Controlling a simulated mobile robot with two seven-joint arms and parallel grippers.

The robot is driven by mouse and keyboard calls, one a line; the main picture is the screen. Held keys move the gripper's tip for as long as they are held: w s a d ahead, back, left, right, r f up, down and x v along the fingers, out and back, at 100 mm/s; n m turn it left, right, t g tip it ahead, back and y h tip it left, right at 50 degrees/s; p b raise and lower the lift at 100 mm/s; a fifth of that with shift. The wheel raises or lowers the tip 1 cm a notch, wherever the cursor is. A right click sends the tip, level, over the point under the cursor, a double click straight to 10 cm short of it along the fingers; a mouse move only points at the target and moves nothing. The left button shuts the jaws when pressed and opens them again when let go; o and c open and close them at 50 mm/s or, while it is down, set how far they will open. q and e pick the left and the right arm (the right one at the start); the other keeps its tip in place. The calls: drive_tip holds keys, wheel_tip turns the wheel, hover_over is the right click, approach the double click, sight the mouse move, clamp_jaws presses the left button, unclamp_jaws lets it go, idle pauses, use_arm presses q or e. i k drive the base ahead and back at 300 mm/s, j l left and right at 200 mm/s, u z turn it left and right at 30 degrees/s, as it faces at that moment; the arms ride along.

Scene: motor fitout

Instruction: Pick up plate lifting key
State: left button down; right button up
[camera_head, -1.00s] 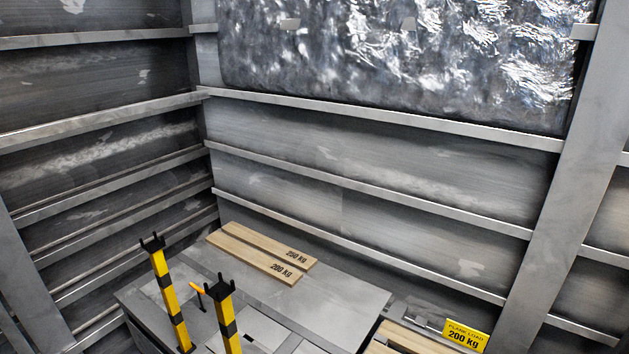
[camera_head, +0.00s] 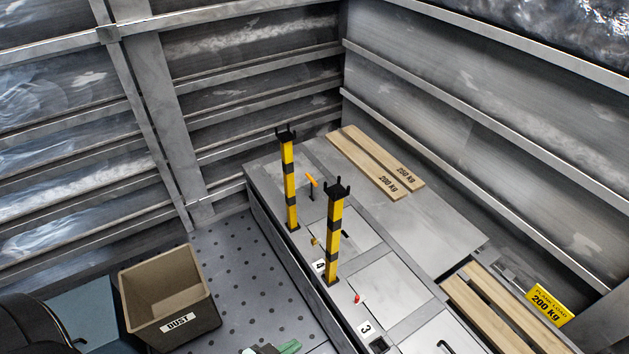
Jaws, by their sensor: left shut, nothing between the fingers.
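A small tool with an orange bar handle and a dark stem (camera_head: 312,183), which looks like the plate lifting key, stands upright on the grey platform (camera_head: 447,228). It is between the far yellow-and-black post and the planks. My right gripper is not in view.
Two yellow-and-black posts (camera_head: 290,185) (camera_head: 334,240) stand upright near the tool. Wooden planks (camera_head: 375,165) marked 200 kg and 250 kg lie behind. A brown DUST bin (camera_head: 168,300) stands on the perforated floor (camera_head: 245,270). A yellow load sign (camera_head: 549,304) is at right.

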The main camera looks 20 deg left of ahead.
sight(313, 182)
drive_tip(key=u, duration=0.7)
